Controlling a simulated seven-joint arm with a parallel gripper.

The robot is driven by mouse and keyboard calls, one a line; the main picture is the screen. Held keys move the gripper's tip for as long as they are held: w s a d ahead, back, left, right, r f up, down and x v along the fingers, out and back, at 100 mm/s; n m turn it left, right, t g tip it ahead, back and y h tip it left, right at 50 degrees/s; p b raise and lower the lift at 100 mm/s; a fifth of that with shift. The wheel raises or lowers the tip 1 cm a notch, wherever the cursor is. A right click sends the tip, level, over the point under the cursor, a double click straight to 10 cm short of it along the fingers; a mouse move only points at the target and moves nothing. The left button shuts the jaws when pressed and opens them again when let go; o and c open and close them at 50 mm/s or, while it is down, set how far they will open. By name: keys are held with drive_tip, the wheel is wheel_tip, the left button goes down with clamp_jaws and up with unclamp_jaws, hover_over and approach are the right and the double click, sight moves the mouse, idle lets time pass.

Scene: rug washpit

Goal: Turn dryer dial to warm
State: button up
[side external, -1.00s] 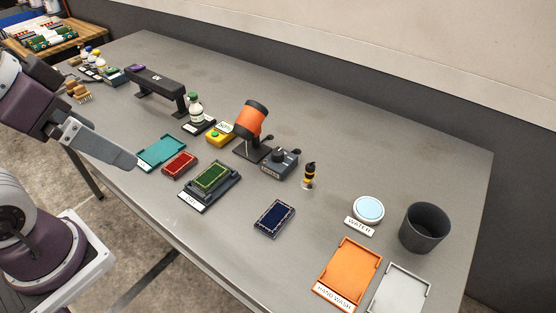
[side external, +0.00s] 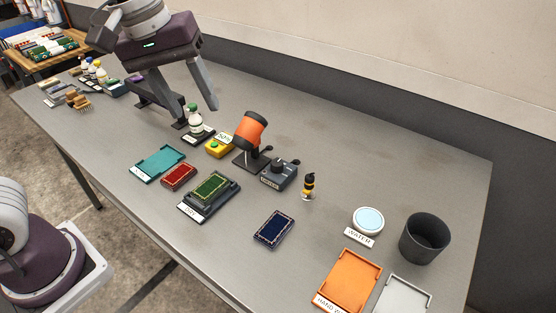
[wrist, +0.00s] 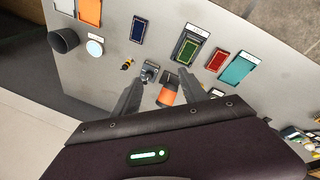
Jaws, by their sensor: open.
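The dryer (side external: 250,131) is an orange and black drum tilted on a black stand. A grey dial box (side external: 279,174) with a dark knob on top and a label on its front stands right beside it; I cannot read the dial's setting. My gripper (side external: 199,110) is open and empty, above the table behind and left of the dryer, over the green-capped bottle. In the wrist view my gripper's two fingers (wrist: 167,84) are spread, with the dryer (wrist: 168,94) and the dial box (wrist: 149,73) showing between and beyond them.
A green-capped bottle (side external: 196,120) and a yellow button box (side external: 217,147) stand left of the dryer. A black and yellow bottle (side external: 309,186) stands right of the dial box. Bare table lies behind the dryer.

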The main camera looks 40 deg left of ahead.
drive_tip(key=w+d+f+n+g+y, duration=0.15)
drive_tip(key=w+f+n, duration=0.25)
drive_tip(key=w+f, duration=0.5)
drive_tip(key=n+y, duration=0.2)
drive_tip(key=y, duration=0.2)
approach(277, 162)
drive_tip(key=f, duration=0.1)
drive_tip(key=shift+n+t, duration=0.25)
drive_tip(key=shift+n, duration=0.05)
drive_tip(key=x, duration=0.7)
drive_tip(key=shift+s+a+f, duration=0.1)
drive_tip(key=shift+a+f, duration=0.2)
drive_tip(key=shift+f, duration=0.05)
clamp_jaws()
